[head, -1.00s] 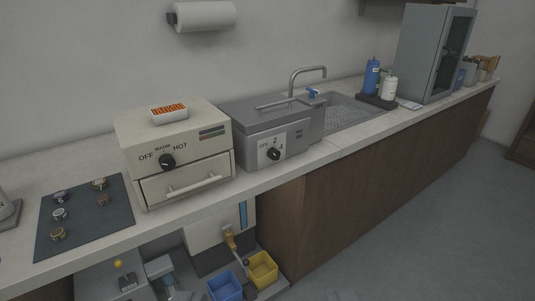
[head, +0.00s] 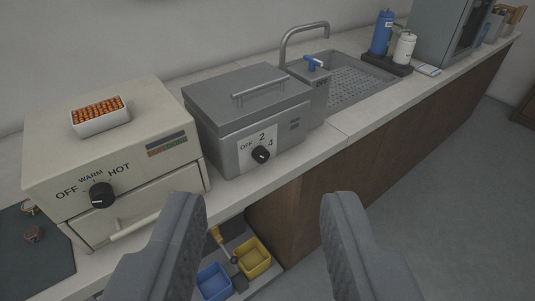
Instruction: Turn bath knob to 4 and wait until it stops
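The grey lidded bath (head: 248,115) stands on the counter between the cream oven and the sink. Its black knob (head: 261,154) sits on a light plate on the front, marked OFF, 2 and 4. The knob's pointer is too small to read surely. My gripper (head: 262,215) is open and empty, its two grey fingers wide apart in the lower part of the view. The fingers are below and in front of the bath, apart from the knob.
The cream oven (head: 111,150) with an OFF, WARM, HOT knob (head: 101,195) and a white tray of orange pieces (head: 100,115) stands left. Blue (head: 213,282) and yellow (head: 252,258) bins sit below the counter. Right are a sink (head: 350,85), tap (head: 303,42) and bottles (head: 382,33).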

